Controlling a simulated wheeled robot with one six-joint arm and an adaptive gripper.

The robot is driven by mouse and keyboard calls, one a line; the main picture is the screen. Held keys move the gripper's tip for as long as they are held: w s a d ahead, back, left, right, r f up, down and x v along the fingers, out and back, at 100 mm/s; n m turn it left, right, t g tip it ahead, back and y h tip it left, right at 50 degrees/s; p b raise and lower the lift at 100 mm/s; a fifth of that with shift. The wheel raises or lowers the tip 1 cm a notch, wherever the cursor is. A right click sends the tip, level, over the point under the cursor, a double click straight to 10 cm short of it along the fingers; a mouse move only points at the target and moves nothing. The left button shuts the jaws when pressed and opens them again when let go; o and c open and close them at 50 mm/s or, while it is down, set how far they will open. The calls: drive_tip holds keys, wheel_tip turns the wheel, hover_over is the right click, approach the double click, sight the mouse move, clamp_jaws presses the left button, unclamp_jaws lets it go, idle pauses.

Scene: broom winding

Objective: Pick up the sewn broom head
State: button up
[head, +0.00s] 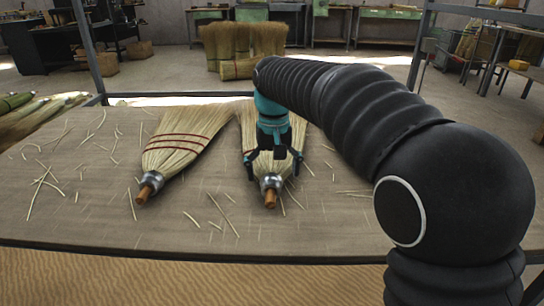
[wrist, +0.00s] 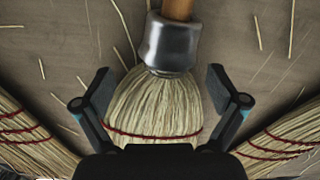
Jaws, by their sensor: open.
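A straw broom head (head: 265,160) lies on the table below my gripper, its metal collar and short wooden stub toward the table's front edge. In the wrist view, this middle broom head (wrist: 155,105) shows a red stitched row; its lower part is hidden by my gripper. My gripper (head: 273,172) is open, with one finger on each side of the straw; whether they touch it is unclear. A second broom head (head: 180,145) with red stitching lies to the left. A third red-stitched one (wrist: 285,138) shows at the right of the wrist view; my arm hides that area in the head view.
Loose straws lie scattered on the table (head: 95,215). The table's front left is otherwise clear. A metal frame post (head: 88,50) stands at the back left. Straw bundles (head: 243,45) stand on the floor behind, and more brooms (head: 35,112) lie at the far left.

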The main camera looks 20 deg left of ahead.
drive_tip(key=shift+f, duration=0.4)
drive_tip(key=c, duration=1.5)
drive_tip(key=shift+c, duration=0.3)
